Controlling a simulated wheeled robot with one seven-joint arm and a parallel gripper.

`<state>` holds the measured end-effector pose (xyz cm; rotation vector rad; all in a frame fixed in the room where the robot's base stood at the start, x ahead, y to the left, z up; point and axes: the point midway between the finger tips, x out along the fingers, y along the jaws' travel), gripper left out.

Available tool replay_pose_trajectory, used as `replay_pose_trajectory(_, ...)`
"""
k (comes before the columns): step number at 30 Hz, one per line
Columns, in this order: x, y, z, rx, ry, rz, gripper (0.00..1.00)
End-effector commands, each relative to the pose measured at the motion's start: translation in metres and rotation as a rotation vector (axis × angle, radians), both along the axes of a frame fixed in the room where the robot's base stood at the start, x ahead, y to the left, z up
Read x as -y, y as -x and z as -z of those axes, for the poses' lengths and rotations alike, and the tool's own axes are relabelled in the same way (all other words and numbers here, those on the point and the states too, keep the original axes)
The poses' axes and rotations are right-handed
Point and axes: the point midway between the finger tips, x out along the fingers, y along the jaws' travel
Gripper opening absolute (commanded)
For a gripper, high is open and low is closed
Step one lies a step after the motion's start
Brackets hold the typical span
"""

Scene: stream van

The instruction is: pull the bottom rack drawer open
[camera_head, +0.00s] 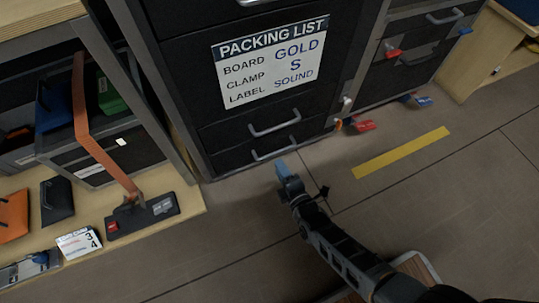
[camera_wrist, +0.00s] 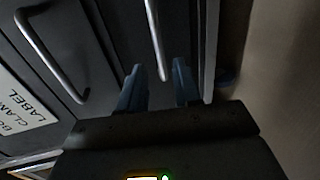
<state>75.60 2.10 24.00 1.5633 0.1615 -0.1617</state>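The bottom rack drawer (camera_head: 235,160) is the lowest dark front of the rack under the packing list sign, and it looks shut. Its silver bar handle (camera_head: 275,149) also shows in the wrist view (camera_wrist: 155,35). My gripper (camera_head: 283,169) is low in front of this drawer, just below and right of its handle in the head view. In the wrist view, my gripper's two blue fingertips (camera_wrist: 158,85) are apart, with the near end of the handle between them in the picture. I cannot tell whether the fingers reach around the bar or touch it.
A second drawer handle (camera_head: 274,124) sits just above. A side bench (camera_head: 190,203) with a strapped tool stands at the left. Red (camera_head: 364,126) and blue tabs stick out low on the right. The floor (camera_head: 235,235) in front is clear, with a yellow strip (camera_head: 400,153).

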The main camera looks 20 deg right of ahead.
Motion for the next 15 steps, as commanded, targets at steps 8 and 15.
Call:
replay_pose_trajectory(8, -0.001, -0.034, 0.011, 0.004, 0.001, 0.001, 0.33)
replay_pose_trajectory(15, 0.000, -0.064, 0.016, 0.002, 0.000, 0.001, 0.33)
